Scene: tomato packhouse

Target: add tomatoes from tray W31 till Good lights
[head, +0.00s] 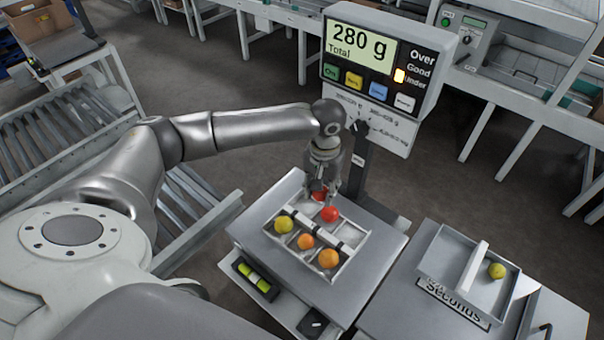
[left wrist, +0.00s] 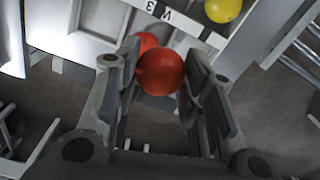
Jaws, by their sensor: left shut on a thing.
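The tray (head: 349,263) sits on the scale platform; its label strip shows "W3" in the left wrist view (left wrist: 178,20), the rest cut off. Its front compartments hold a yellow tomato (head: 284,224) and two orange tomatoes (head: 306,241) (head: 328,258). A red tomato (head: 330,214) lies behind the strip. My left gripper (head: 321,186) is shut on another red tomato (left wrist: 160,74), low at the tray's back row; I cannot tell if it touches the tray. My right gripper is out of view.
A tray labelled Seconds (head: 455,302), with a divider and one yellow-green tomato (head: 497,271), stands on a table at the right. The scale's post rises close behind my left gripper. A roller conveyor (head: 50,135) is at the left.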

